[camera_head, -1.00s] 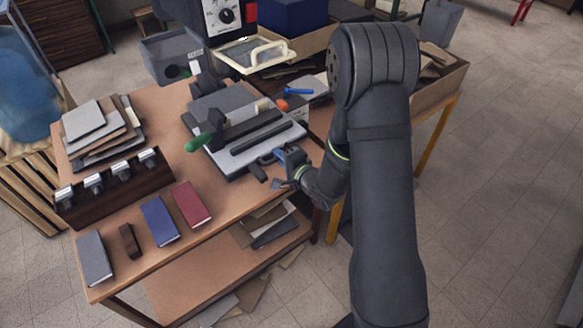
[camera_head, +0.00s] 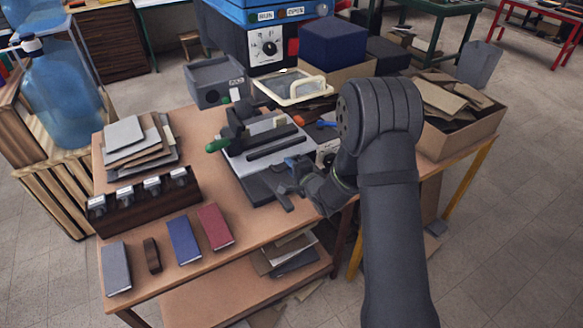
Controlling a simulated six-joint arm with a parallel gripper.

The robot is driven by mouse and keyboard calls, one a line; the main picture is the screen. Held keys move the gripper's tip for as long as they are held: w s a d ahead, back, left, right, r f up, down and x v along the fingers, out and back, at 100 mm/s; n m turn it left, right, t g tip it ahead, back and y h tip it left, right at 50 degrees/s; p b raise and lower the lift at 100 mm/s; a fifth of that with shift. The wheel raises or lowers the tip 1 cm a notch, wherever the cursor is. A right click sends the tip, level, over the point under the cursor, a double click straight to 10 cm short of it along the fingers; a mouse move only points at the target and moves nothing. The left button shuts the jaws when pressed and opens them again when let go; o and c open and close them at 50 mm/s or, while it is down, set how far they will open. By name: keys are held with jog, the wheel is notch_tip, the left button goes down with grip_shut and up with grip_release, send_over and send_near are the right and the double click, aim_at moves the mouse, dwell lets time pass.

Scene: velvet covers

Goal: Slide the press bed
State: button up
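The press (camera_head: 250,132) stands on the brown table, with a green-ended lever (camera_head: 217,145) to its left and a dark bar across it. Its light grey base shows behind and beside the bar. The press bed, a dark grey slab (camera_head: 258,184), lies on the near side of the press, towards the table's front edge. My gripper (camera_head: 287,182) is at the slab's right front side, low over the table. Its dark fingers overlap the slab's dark edge, so I cannot tell whether they are apart or closed on a part of it.
Red (camera_head: 215,227), blue (camera_head: 184,240) and grey (camera_head: 116,268) covers lie along the table's front, beside a dark rack (camera_head: 148,203). A stack of boards (camera_head: 133,143) stands behind the rack. A scrap box (camera_head: 462,135) is to the right.

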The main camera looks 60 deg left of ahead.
jog(key=shift+o, duration=0.9)
jog(key=v, duration=1.7)
jog(key=shift+d, duration=0.25)
jog(key=shift+o, duration=0.4)
jog(key=x, duration=1.5)
jog(key=shift+s, duration=0.25)
